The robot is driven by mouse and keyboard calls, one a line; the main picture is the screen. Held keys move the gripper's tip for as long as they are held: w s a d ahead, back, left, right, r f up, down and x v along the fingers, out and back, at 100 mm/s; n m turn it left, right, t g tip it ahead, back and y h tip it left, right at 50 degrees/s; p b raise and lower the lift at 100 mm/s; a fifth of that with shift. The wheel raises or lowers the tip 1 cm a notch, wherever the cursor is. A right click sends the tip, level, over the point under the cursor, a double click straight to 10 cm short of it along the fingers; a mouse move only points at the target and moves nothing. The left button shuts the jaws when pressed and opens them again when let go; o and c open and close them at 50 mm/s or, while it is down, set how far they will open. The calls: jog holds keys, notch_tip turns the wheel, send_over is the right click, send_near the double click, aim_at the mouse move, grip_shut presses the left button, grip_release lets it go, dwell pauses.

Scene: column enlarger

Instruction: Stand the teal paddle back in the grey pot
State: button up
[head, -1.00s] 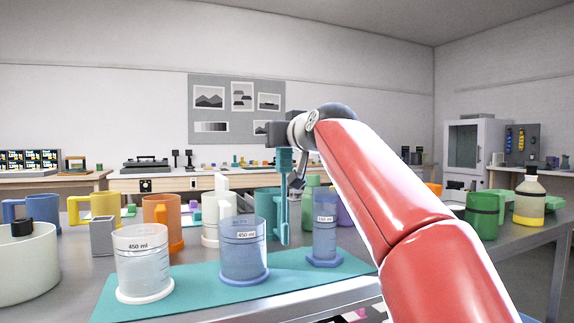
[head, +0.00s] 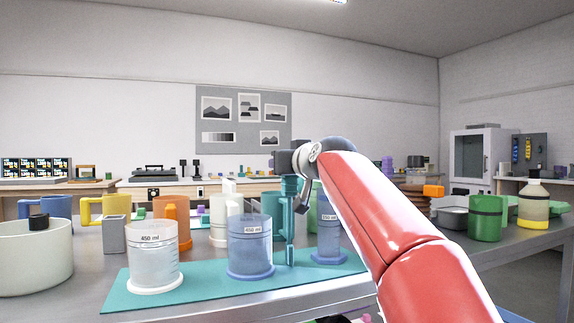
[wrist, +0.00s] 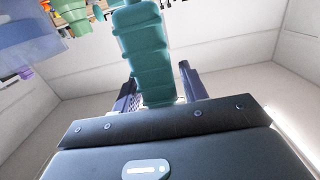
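The teal paddle (head: 290,222) hangs upright, long end down, from my gripper (head: 289,168) in the head view. My gripper is shut on its ribbed handle, which also shows between the fingers in the wrist view (wrist: 140,45). The paddle's lower end shows in front of the teal mat, between two blue measuring beakers; I cannot tell whether it touches anything. The grey pot (head: 114,234), a small square upright container, stands at the left of the bench, well to the left of the paddle. Its inside is not visible.
On the teal mat (head: 205,297) stand a clear beaker (head: 153,262), a blue beaker (head: 250,250) and a narrower blue one (head: 328,235). Orange (head: 172,220) and white mugs stand behind. A large pale tub (head: 35,262) is left of the pot.

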jog(key=shift+o, duration=0.2)
jog(key=shift+r, duration=0.15)
jog(key=f+b+v, duration=0.1)
jog(key=b+v, duration=0.3)
jog(key=v, duration=0.8)
jog(key=s+f+m+g+h, duration=0.1)
jog(key=s+f, duration=0.4)
jog(key=f, duration=0.6)
jog(key=s+d+f+g+h, duration=0.1)
jog(key=s+f+g, duration=0.3)
jog(key=f, duration=0.7)
jog(key=shift+s+d+m+g+h, duration=0.2)
jog(key=shift+s+m+g+h, duration=0.15)
jog(key=shift+s, duration=0.4)
jog(key=shift+o, duration=0.5)
jog(key=s+d+f+g+h, duration=0.1)
jog(key=s+d+f+g, duration=0.1)
jog(key=s+f, duration=0.6)
jog(key=s+d+f+m+g+h, duration=0.1)
jog(key=s+f, duration=0.7)
jog(key=f, duration=0.9)
jog(key=shift+s+d+g, duration=0.35)
jog(key=shift+d+g, duration=0.1)
jog(key=shift+g, duration=0.8)
